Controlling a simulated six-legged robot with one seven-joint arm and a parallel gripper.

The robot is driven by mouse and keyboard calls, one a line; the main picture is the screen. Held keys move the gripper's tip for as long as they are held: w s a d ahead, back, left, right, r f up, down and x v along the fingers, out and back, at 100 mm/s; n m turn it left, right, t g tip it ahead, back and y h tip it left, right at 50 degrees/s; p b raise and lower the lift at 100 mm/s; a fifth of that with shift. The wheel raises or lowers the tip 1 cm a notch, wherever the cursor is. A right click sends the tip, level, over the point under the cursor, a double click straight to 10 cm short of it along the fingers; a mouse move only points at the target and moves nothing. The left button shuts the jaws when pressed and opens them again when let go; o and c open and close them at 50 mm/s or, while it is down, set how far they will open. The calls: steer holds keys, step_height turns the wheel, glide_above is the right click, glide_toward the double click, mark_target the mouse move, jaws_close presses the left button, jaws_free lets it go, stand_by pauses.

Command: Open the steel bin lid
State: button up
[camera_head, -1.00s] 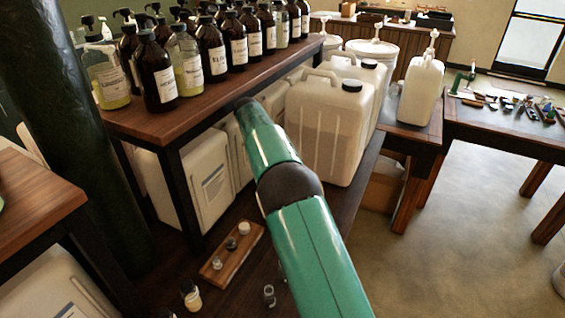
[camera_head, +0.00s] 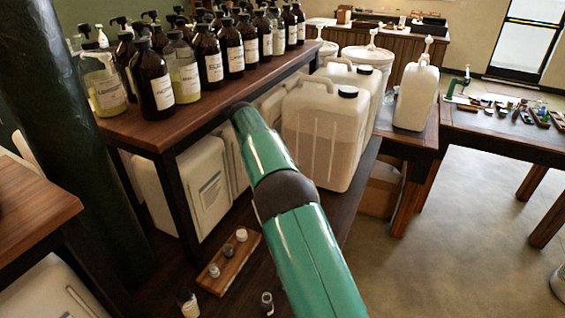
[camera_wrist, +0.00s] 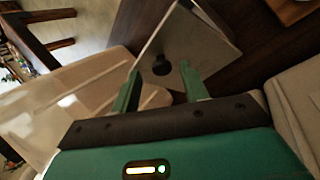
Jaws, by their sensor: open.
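In the wrist view, a grey metal box-like thing (camera_wrist: 205,38) with a dark round spot on its face looks like the steel bin. In the head view my green arm reaches in under the shelf, and neither my gripper nor the bin can be made out.
A large translucent jug (camera_head: 322,135) stands right of my arm; it is close on the left in the wrist view (camera_wrist: 75,95). White canisters (camera_head: 185,185) stand under the bottle shelf (camera_head: 150,130). A wooden tray (camera_head: 228,262) with small jars lies in front. Floor at right is open.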

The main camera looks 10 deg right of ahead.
step_height(320, 180, up, 3)
steer(key=shift+f, duration=0.2)
steer(key=s+r, duration=0.9)
steer(key=s, duration=0.5)
steer(key=shift+d+r, duration=0.3)
steer(key=shift+r, duration=0.05)
